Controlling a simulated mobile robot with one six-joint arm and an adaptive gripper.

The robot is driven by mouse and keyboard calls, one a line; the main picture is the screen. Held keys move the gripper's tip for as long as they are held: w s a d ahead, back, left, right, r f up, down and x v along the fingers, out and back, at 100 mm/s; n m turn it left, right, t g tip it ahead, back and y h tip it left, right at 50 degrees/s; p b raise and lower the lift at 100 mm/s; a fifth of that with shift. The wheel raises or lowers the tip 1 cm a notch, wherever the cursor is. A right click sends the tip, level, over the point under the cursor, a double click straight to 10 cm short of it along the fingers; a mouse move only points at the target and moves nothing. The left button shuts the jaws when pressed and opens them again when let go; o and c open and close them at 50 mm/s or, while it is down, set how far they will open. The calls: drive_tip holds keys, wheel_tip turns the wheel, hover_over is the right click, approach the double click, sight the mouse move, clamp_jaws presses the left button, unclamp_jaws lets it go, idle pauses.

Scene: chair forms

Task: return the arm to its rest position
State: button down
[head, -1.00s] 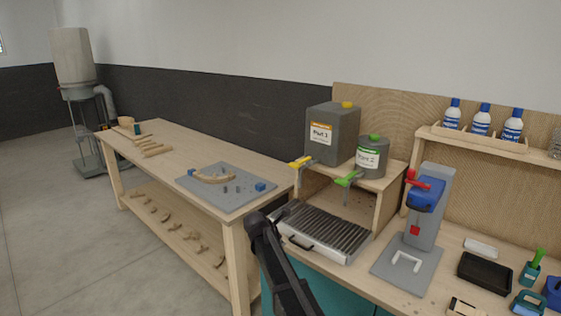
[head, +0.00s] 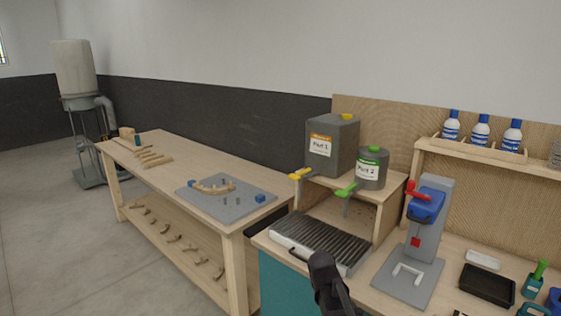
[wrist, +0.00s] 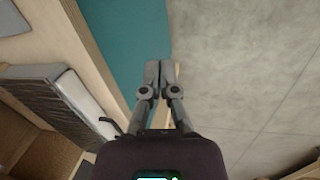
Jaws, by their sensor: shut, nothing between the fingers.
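My gripper (wrist: 152,72) shows in the wrist view with its two grey fingers together and nothing between them. Below it in that view are the teal cabinet side (wrist: 125,35) and the grey concrete floor (wrist: 245,70). In the head view a dark part of my arm (head: 328,282) shows at the bottom centre, in front of the slatted tray. The fingertips cannot be made out in the head view.
The slatted tray (head: 285,232) sits at the front of the bench, below the Part 1 (head: 345,160) and Part 2 (head: 368,183) containers. A press (head: 432,230) stands to the right. A long wooden table (head: 165,165) stands to the left. Floor (head: 60,230) is open at the left.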

drive_tip(key=s+d+m+g+y, duration=0.1)
drive_tip(key=s+d+m+y, duration=0.1)
drive_tip(key=s+m, duration=0.6)
drive_tip(key=shift+s+d+f, duration=0.2)
drive_tip(key=shift+s+d, duration=0.2)
drive_tip(key=shift+s, duration=0.5)
idle(0.3)
